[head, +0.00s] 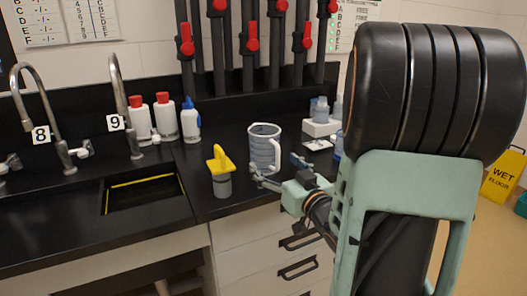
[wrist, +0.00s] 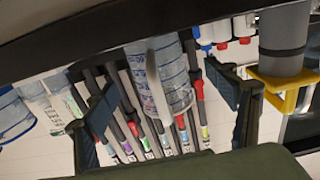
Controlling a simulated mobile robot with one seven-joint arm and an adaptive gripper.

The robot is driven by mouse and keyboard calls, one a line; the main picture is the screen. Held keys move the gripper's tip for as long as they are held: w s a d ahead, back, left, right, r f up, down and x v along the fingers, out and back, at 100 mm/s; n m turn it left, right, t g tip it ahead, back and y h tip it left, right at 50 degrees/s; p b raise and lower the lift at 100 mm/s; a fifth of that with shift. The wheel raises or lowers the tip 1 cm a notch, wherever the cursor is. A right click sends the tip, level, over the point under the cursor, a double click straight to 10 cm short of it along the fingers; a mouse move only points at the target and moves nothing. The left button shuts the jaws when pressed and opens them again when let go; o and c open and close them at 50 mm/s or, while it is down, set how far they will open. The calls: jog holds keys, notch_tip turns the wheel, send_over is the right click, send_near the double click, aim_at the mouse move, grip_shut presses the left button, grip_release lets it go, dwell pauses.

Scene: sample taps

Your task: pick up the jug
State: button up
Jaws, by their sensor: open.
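The jug (head: 262,146) is clear with blue markings and stands upright on the black counter near its front edge. My gripper (head: 277,171) is open and empty at the jug's front right, its fingers spread. In the wrist view, which is upside down, the jug (wrist: 176,72) shows between the two fingers of my gripper (wrist: 160,88). Its pale upright handle (wrist: 156,78) faces the camera. I cannot tell whether either finger touches the jug.
A grey container with a yellow handled top (head: 221,160) stands close left of the jug; it also shows beside the right finger (wrist: 285,35). Bottles (head: 190,122) stand behind by the sink (head: 145,205). A white box (head: 320,127) is at the back right. Red-handled pipes (head: 253,44) line the wall.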

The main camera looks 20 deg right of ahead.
aim_at(263, 150)
jog(key=w, duration=0.3)
jog(key=shift+b, duration=0.35)
jog(key=w, duration=0.5)
jog(key=shift+w+r+b, duration=0.1)
jog(key=shift+r+b, duration=0.05)
jog(key=shift+b, duration=0.15)
jog(key=shift+d, duration=0.1)
jog(key=c, duration=1.3)
jog(key=shift+r, duration=0.15)
